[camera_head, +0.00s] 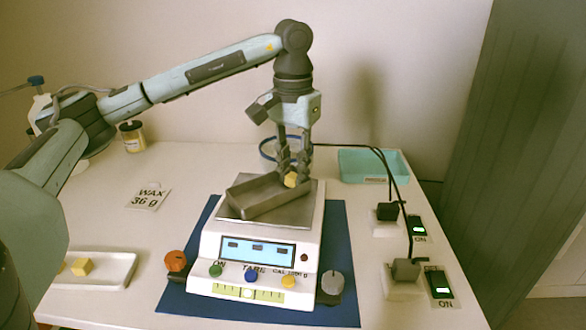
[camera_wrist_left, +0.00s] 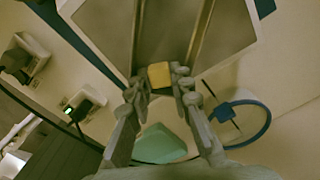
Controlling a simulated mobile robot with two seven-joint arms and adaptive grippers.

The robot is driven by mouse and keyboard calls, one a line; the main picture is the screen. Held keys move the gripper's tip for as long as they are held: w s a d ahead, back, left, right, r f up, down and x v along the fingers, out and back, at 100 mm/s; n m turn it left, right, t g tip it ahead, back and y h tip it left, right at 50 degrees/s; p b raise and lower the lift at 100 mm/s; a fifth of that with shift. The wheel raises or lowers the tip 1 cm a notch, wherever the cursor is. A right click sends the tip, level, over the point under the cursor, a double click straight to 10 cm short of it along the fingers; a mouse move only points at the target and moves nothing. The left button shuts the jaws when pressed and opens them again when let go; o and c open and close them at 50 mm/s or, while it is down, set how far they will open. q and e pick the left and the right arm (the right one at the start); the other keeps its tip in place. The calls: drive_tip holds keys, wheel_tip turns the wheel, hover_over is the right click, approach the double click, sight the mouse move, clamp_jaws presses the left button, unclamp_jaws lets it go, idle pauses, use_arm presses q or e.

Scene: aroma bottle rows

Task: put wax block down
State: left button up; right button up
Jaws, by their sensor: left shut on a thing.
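A yellow wax block (camera_head: 291,180) is between the fingertips of my left gripper (camera_head: 293,172), which is shut on it. The block is at the right end of a grey metal pan (camera_head: 248,202) on the scale (camera_head: 213,243). In the left wrist view the block (camera_wrist_left: 159,75) shows between the fingertips (camera_wrist_left: 160,88), at the end of the pan. I cannot tell whether it touches the pan floor. Other wax pieces (camera_head: 82,266) lie on a white tray (camera_head: 118,268) at the left. A card (camera_head: 149,197) reads "WAX 36 g". My right gripper is not in view.
The scale stands on a blue mat (camera_head: 343,235), with an orange knob (camera_head: 176,261) and a grey knob (camera_head: 332,282) beside it. A teal tray (camera_head: 358,166) is behind right. Power plugs, switches and cables (camera_head: 406,269) line the right side. A jar (camera_head: 132,136) stands at back left.

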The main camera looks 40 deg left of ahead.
sight(294, 175)
use_arm(q)
drive_tip(key=o, duration=0.4)
drive_tip(key=shift+o, duration=0.4)
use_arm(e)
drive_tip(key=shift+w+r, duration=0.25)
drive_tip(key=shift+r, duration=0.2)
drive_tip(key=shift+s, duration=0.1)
use_arm(q)
drive_tip(key=shift+r, duration=0.15)
wheel_tip(294, 175, up, 2)
drive_tip(key=shift+r, duration=0.15)
wheel_tip(294, 175, up, 4)
drive_tip(key=shift+r+p, duration=0.25)
drive_tip(key=shift+p, duration=0.1)
wheel_tip(294, 175, up, 5)
drive_tip(key=shift+r+p, duration=0.1)
drive_tip(key=shift+p, duration=0.65)
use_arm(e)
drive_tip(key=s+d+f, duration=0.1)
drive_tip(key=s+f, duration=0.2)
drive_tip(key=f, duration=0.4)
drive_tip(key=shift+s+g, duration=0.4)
